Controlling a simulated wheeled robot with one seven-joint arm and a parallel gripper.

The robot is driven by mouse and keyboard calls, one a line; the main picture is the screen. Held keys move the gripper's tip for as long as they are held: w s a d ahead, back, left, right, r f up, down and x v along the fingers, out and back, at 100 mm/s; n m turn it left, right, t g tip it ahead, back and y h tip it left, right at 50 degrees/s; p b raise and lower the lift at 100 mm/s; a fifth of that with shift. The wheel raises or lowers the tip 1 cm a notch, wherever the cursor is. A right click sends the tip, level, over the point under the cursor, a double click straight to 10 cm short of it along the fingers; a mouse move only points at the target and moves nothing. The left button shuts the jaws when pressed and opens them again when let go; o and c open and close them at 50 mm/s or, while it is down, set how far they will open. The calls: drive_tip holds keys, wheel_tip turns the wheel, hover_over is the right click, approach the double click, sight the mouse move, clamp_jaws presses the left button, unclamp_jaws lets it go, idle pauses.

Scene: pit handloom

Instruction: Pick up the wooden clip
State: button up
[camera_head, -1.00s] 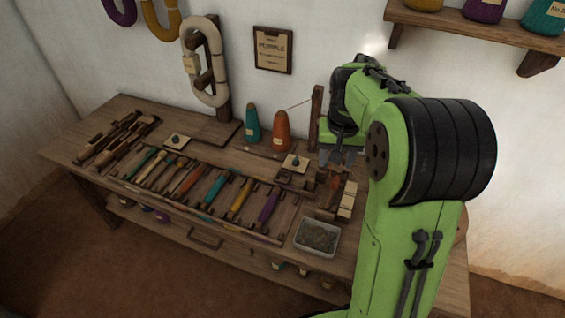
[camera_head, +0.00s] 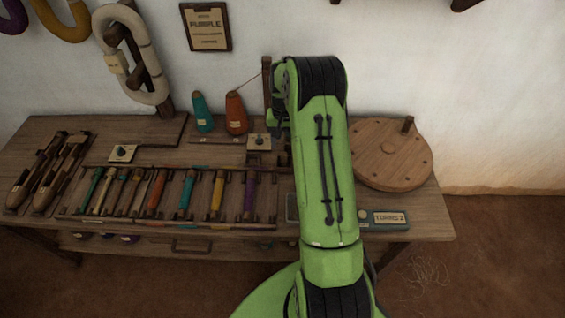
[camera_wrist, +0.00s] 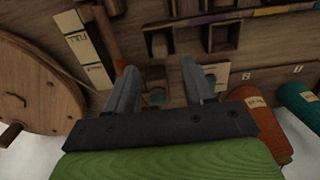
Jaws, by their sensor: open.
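In the wrist view my gripper (camera_wrist: 162,82) is open, its two grey fingers apart over the bench with nothing seen held between them.
A round wooden disc (camera_head: 391,153) with a peg lies at the bench's right. An orange cone (camera_head: 236,113) and a teal cone (camera_head: 202,112) stand at the back. Coloured bobbins fill a rack (camera_head: 165,222). Pale label cards (camera_wrist: 82,45) show in the wrist view.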

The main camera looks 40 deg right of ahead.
sight(284, 154)
wheel_tip(284, 154, down, 7)
drive_tip(key=shift+s+a+f+b, duration=0.1)
drive_tip(key=shift+b, duration=1.1)
drive_tip(key=shift+r, duration=0.2)
clamp_jaws()
